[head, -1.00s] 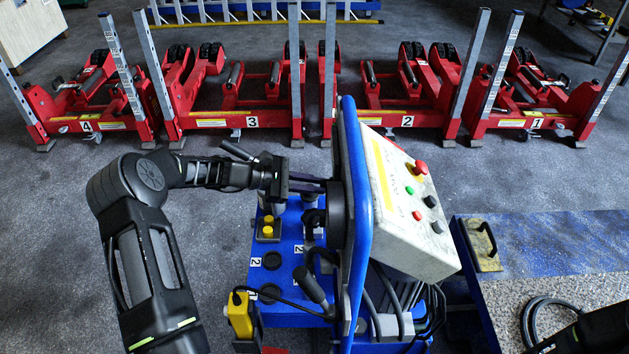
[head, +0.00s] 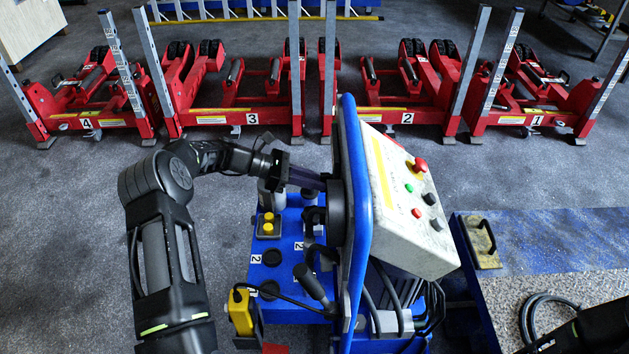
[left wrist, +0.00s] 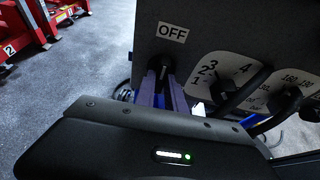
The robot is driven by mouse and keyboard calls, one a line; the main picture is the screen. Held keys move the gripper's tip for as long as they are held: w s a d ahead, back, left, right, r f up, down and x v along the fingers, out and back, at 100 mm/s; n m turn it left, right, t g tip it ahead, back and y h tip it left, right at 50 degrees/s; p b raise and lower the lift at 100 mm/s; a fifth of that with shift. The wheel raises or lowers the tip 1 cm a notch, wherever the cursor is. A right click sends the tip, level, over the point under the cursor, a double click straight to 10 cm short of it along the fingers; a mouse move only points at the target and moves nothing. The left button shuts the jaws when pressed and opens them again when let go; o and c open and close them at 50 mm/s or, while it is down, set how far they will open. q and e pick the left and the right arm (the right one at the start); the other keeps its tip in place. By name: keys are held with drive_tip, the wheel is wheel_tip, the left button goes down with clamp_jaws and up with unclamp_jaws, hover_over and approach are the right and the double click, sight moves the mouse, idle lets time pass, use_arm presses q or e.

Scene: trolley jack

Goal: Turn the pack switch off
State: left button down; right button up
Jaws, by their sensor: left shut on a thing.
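The pack switch (left wrist: 167,64) is a dark knob just below a white OFF label (left wrist: 172,32) on the dark panel face (left wrist: 215,30) in the left wrist view. My left gripper (left wrist: 165,82) is shut on it, with one finger on each side. In the head view my left gripper (head: 318,182) reaches in from the left to the near side of the blue-edged console (head: 356,215). There the switch itself is hidden. My right gripper is not in view.
Two dials, one numbered 1 to 4 (left wrist: 228,88), sit right of the switch. A sloped button box (head: 405,210) is on the console's other side. Red jacks (head: 215,118) stand behind on open floor.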

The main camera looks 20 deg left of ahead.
use_arm(q)
drive_tip(key=c, duration=1.4)
unclamp_jaws()
drive_tip(key=b+v, duration=0.1)
drive_tip(key=v, duration=0.6)
drive_tip(key=shift+s+a, duration=0.15)
drive_tip(key=shift+a, duration=0.15)
drive_tip(key=shift+r, duration=0.1)
